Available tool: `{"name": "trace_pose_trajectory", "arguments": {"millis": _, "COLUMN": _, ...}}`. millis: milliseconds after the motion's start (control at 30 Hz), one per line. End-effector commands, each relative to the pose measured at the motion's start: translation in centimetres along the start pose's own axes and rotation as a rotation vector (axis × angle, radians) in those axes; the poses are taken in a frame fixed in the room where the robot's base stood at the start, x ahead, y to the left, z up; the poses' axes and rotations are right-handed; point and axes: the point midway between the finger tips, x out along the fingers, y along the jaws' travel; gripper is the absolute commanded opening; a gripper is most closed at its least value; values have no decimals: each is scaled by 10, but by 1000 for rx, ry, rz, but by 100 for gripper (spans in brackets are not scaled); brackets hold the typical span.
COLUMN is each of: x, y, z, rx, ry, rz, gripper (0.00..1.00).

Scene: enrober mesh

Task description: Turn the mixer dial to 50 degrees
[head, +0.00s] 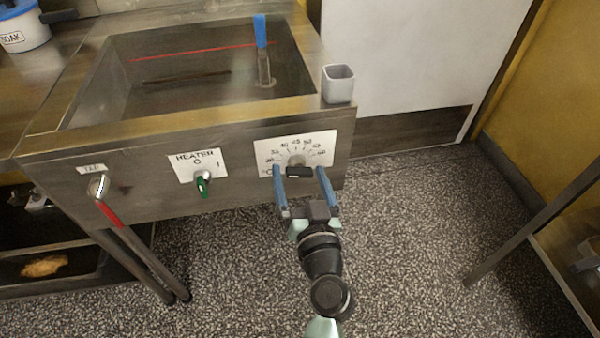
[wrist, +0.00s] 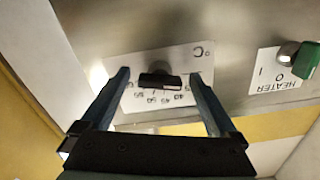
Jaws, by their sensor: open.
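The mixer dial is a black bar knob (head: 299,172) on a white scale plate (head: 268,150) at the right end of the steel front panel. Numbers are printed in an arc around it; the pointer's exact reading is too small to tell. In the wrist view the knob (wrist: 160,81) is mid-picture, its bar lying roughly level, with the upside-down scale plate (wrist: 143,64) behind it. My gripper (head: 299,169) is open, one blue finger on each side of the knob, with visible gaps. In the wrist view my gripper (wrist: 159,73) likewise straddles the knob without clear contact.
A green heater switch (head: 203,186) and a red-handled tap lever (head: 106,207) are left of the dial. Above is an open tank (head: 75,122) with a blue-handled tool (head: 261,35). A grey cup (head: 338,84) stands on its right corner.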

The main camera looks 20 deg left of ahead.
Motion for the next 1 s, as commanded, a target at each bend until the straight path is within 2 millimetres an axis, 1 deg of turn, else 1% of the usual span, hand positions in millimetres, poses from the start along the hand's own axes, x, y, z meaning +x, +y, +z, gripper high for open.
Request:
{"name": "trace_pose_trajectory", "arguments": {"millis": 100, "x": 4, "y": 0, "z": 0, "rx": 0, "ry": 0, "rz": 0, "gripper": 95}}
{"name": "trace_pose_trajectory", "arguments": {"millis": 300, "x": 4, "y": 0, "z": 0, "rx": 0, "ry": 0, "rz": 0, "gripper": 95}}
{"name": "trace_pose_trajectory", "arguments": {"millis": 333, "x": 4, "y": 0, "z": 0, "rx": 0, "ry": 0, "rz": 0, "gripper": 93}}
{"name": "trace_pose_trajectory", "arguments": {"millis": 800, "x": 3, "y": 0, "z": 0, "rx": 0, "ry": 0, "rz": 0, "gripper": 9}}
{"name": "trace_pose_trajectory", "arguments": {"millis": 1000, "x": 3, "y": 0, "z": 0, "rx": 13, "ry": 0, "rz": 0, "gripper": 9}}
